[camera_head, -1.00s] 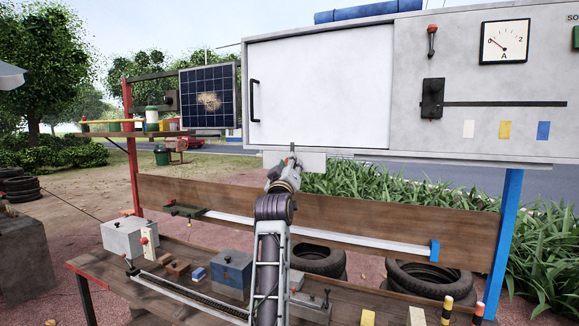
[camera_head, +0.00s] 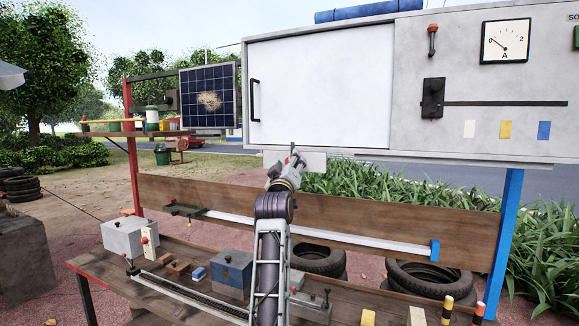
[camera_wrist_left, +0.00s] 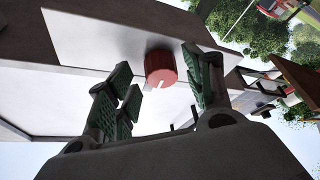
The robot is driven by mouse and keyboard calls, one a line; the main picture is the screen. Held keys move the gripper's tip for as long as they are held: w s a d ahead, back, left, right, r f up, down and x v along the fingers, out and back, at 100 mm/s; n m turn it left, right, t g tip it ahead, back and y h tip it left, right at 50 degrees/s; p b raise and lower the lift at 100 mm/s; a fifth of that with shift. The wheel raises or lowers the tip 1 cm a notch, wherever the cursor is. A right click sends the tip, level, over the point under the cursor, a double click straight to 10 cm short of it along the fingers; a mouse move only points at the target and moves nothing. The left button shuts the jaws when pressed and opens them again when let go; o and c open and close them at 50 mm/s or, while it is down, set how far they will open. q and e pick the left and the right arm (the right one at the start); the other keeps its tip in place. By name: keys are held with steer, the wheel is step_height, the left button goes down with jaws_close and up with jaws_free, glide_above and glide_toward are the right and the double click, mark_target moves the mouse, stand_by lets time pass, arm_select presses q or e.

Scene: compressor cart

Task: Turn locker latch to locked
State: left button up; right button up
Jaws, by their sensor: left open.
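The locker latch shows in the left wrist view as a round red knob (camera_wrist_left: 160,68) with a short white mark, set on a pale metal plate (camera_wrist_left: 95,40). My left gripper (camera_wrist_left: 157,72) is open, with its green-padded fingers on either side of the knob; I cannot tell whether they touch it. In the head view my left gripper (camera_head: 292,157) is at the plate (camera_head: 314,162) below the white locker door (camera_head: 325,90), and it hides the knob there. The door has a black handle (camera_head: 254,100) and looks closed. My right gripper is not in view.
A grey control panel (camera_head: 470,80) with a gauge (camera_head: 505,41) is right of the door. A solar panel (camera_head: 208,97) hangs at its left. Below, a wooden bench (camera_head: 190,300) carries a grey box (camera_head: 123,238) and a blue box (camera_head: 231,272).

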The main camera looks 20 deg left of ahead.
arm_select(q)
step_height(320, 180, up, 10)
steer(key=shift+f, duration=0.15)
stand_by(0.7)
steer(key=shift+a, duration=0.1)
